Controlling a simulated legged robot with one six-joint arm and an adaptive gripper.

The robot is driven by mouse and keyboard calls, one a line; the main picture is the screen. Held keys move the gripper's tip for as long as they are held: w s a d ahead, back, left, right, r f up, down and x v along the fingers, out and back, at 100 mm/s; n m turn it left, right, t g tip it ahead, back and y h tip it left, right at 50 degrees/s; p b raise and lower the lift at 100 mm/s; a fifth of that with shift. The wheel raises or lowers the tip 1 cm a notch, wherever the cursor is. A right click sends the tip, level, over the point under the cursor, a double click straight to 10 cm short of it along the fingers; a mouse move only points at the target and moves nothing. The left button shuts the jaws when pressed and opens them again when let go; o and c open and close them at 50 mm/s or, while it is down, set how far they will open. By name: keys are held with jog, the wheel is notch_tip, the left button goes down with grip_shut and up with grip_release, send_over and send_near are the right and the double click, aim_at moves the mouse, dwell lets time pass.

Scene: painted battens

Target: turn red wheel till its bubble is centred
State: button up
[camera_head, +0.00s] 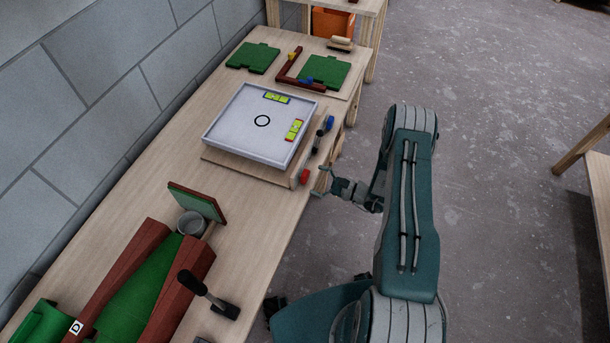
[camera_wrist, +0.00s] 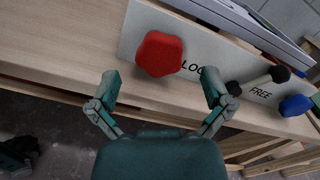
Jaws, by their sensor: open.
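The red wheel (camera_wrist: 159,54) sits on the front panel of the levelling table's base, with lettering beside it partly hidden by my finger. It also shows in the head view (camera_head: 304,176). My gripper (camera_wrist: 165,85) is open, its two fingers spread below and to either side of the red wheel, not closed on it. In the head view my gripper (camera_head: 327,184) is just right of the wheel. The white tray (camera_head: 228,150) bears two yellow-green bubble vials, one at the back (camera_head: 277,97) and one at the right (camera_head: 295,130). The bubbles are too small to place exactly.
A blue wheel (camera_wrist: 295,105) and a black lever (camera_wrist: 258,82) beside the word FREE are on the same panel. The floor right of the bench is open.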

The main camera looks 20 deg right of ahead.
aim_at(305, 174)
jog(key=x, duration=0.4)
jog(key=c, duration=1.1)
jog(key=shift+m, duration=0.4)
jog(key=m, duration=0.5)
jog(key=shift+w+r, duration=0.1)
jog(key=m, duration=0.6)
jog(key=shift+w+d, duration=0.15)
jog(key=shift+m, duration=0.3)
